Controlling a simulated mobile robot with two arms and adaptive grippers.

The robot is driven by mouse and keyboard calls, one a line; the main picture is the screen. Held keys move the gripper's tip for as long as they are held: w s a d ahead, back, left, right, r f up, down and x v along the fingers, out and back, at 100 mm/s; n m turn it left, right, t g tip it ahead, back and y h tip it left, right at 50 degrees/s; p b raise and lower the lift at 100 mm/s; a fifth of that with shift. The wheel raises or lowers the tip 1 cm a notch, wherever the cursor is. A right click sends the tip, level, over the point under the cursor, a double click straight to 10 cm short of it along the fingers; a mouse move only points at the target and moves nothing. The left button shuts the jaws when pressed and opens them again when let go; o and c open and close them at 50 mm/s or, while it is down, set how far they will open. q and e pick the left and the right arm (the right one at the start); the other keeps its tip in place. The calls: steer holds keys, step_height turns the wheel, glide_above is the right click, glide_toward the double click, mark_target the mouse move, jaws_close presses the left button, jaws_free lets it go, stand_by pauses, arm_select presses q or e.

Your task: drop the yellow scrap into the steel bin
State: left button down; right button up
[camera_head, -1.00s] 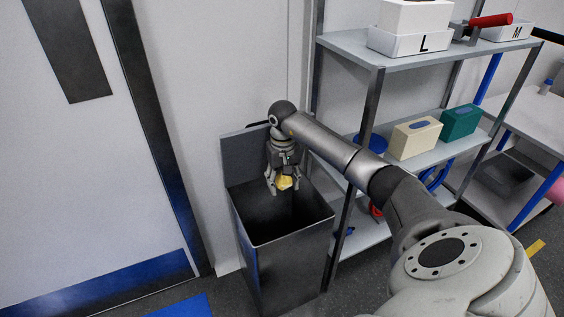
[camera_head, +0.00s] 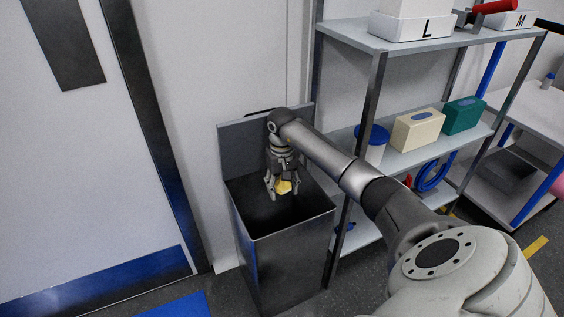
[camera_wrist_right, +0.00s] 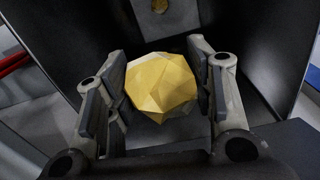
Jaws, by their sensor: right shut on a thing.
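The yellow scrap (camera_head: 284,187) is a faceted lump. My right gripper (camera_head: 283,190) is shut on it, with the fingers pointing down. In the right wrist view the scrap (camera_wrist_right: 162,86) sits between the two fingers (camera_wrist_right: 162,100). The steel bin (camera_head: 285,262) is a tall, dark, open-topped box with a raised back panel. The gripper and scrap are over its opening, near the rim's height; the exact depth is hard to tell. My left gripper is out of view.
A grey shelf unit (camera_head: 345,38) stands just right of the bin, with a cream box (camera_head: 417,131) and a teal box (camera_head: 464,118). A white door (camera_head: 95,180) is at left. A small brownish thing (camera_wrist_right: 160,6) shows at the wrist view's top.

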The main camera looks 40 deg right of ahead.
steer(key=o, duration=0.8)
steer(key=shift+c, duration=0.2)
